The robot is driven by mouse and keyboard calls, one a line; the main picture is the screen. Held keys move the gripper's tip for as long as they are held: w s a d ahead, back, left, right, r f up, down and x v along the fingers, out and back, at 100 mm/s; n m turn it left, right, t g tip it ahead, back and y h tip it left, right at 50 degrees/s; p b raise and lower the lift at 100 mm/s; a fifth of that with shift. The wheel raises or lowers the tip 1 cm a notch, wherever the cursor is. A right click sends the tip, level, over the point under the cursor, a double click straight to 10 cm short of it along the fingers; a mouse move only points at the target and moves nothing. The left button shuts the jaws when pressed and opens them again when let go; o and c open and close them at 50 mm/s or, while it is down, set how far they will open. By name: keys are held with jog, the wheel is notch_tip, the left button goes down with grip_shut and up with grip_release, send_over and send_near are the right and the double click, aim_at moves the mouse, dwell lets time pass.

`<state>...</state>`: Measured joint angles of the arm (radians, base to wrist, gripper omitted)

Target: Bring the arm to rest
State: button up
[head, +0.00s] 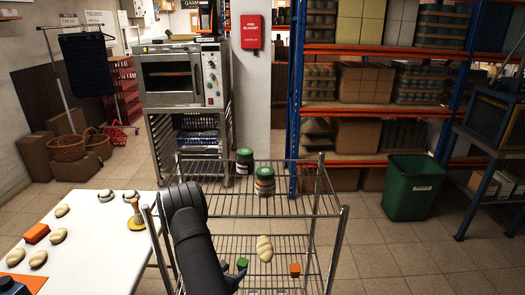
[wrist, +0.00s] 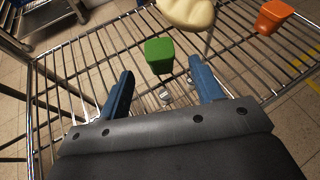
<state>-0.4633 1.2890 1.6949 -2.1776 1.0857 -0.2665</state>
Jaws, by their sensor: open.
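My arm reaches down from the left over the wire rack (head: 318,213). My gripper (wrist: 162,75) is open, its two blue fingers wide apart with bare wire between them.
Two green-lidded jars (head: 245,162) (head: 264,181) stand on the rack's upper shelf. A white table (head: 90,245) with pale pieces is at left. A green bin (head: 413,187) stands at right. An oven (head: 180,75) is behind.

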aim_at(241, 263)
jog(key=x, duration=0.8)
jog(key=shift+w+d+f, duration=0.1)
jog(key=shift+w+d, duration=0.05)
jog(key=shift+w, duration=0.1)
jog(key=shift+w+d, duration=0.1)
jog(key=shift+w, duration=0.3)
notch_tip(241, 263, up, 4)
jog(key=shift+r, duration=0.1)
jog(key=s+d+r, duration=0.5)
jog(key=d+r, duration=0.2)
jog(key=d, duration=0.4)
jog(key=s+a+r, duration=0.4)
jog(key=r, duration=0.3)
jog(key=shift+s+d+r+m+g+h, duration=0.15)
jog(key=shift+s+d+m+g+h, duration=0.1)
jog(key=shift+d+m+g+h, duration=0.55)
jog(key=shift+s+d+r+m+g+h, duration=0.2)
jog(key=shift+d+m+g+h, duration=0.25)
jog(key=shift+d+m+h, duration=0.55)
jog(key=shift+s+d+r+m+g+h, duration=0.1)
jog(key=shift+s+d+m+g+h, duration=0.2)
jog(key=shift+d+m+g+h, duration=0.45)
jog(key=shift+d, duration=0.25)
